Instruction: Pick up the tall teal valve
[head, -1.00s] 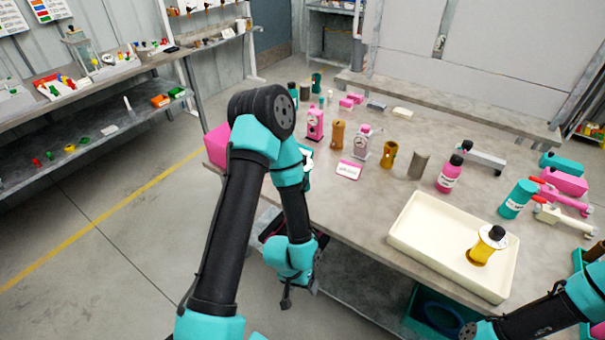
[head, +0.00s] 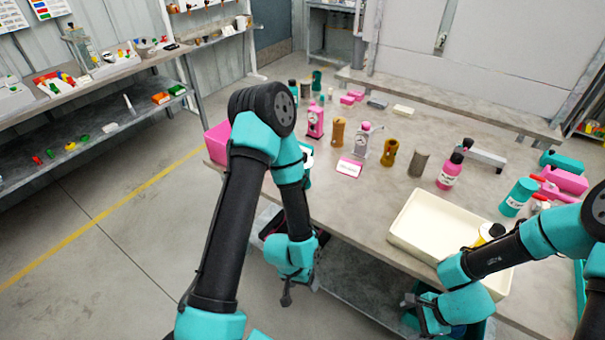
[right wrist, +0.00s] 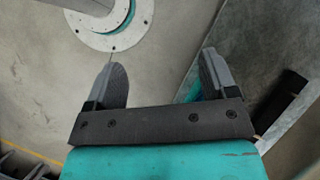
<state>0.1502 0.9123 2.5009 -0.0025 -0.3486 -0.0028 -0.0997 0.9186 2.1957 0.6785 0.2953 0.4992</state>
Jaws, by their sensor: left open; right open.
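A small upright teal piece (head: 317,80), which looks like the tall teal valve, stands at the far left end of the table, behind the pink bottle-like piece. It is too small to make out in detail. My left gripper (head: 287,296) hangs low in front of the table edge, far from it, open and empty. My right gripper (head: 412,312) is low at the front edge, below the cream tray, also far from it. In the right wrist view my right gripper (right wrist: 163,72) is open with nothing between its fingers.
The cream tray (head: 417,221) lies at the front right, a yellow piece in it partly hidden by my right arm. Bronze valves (head: 390,153), a pink bottle (head: 450,171) and a teal bottle (head: 518,197) stand on the table. A pink-edged card (head: 349,168) lies near the front.

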